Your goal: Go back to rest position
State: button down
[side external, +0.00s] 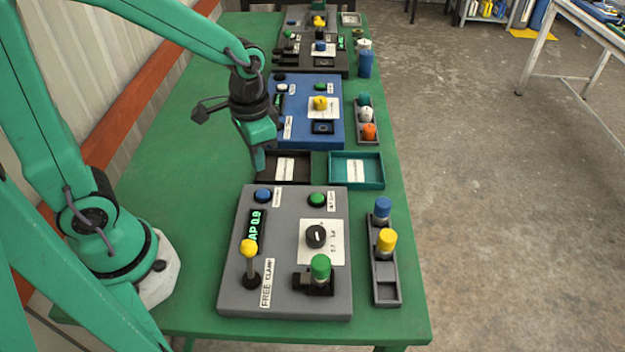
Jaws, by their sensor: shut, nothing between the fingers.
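My gripper (259,158) is shut and empty. It hangs pointing down from the green arm, above the table near the left edge of the dark tray. The grey panel has a blue button (263,194), a green button (317,199), a black knob (316,236), a lever with a yellow ball (249,248) and a green-capped piece (320,267) in a black clamp. A green display reads "AP 0.9", partly cut off. The lever label reads "FREE" and "CLAMP".
A green table (180,180) carries everything. A dark tray (303,181) and a teal tray (380,184) lie behind the grey panel. A rack (385,292) holds a blue and a yellow cap. A blue panel (333,86) and darker panels stand farther back. The table's left strip is clear.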

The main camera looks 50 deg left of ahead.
jog(key=shift+r, duration=0.15)
jog(key=s+a+r+n+t, duration=0.3)
jog(key=s+r+t, duration=0.2)
jog(key=r, duration=0.7)
jog(key=shift+s+a+r+t, duration=0.15)
jog(key=shift+s+r+t, duration=0.15)
jog(key=shift+s, duration=0.6)
